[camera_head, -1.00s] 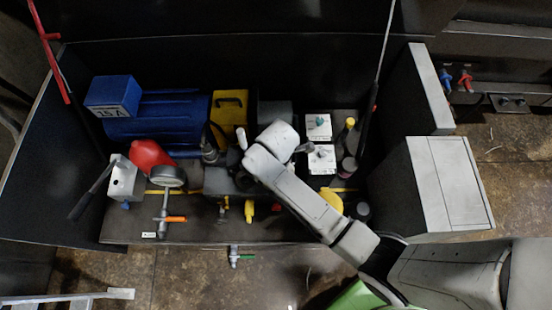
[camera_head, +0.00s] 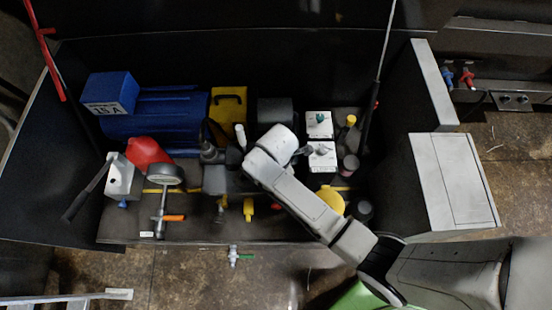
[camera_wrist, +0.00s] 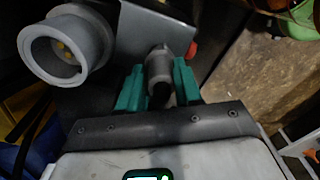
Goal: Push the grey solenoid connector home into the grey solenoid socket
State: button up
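In the wrist view, my gripper (camera_wrist: 160,88) has two green fingers on either side of a grey cylindrical part, apparently the grey solenoid connector (camera_wrist: 159,68). The fingers seem to touch it on both sides. Its dark end faces the camera, and its far end meets or overlaps a flat grey plate (camera_wrist: 150,28). I cannot pick out the grey solenoid socket; it may be hidden behind the connector, so I cannot tell how deep the connector sits. In the head view, my wrist hides the fingers and the connector.
In the head view, a blue motor (camera_head: 155,115), yellow box (camera_head: 228,103), pressure gauge (camera_head: 166,175), red container (camera_head: 146,151) and white-topped boxes (camera_head: 321,157) crowd the bay.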

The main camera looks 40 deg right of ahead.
jog(key=c, duration=0.6)
jog(key=shift+o, duration=0.2)
jog(key=shift+r+p, duration=2.55)
jog(key=shift+p, duration=0.15)
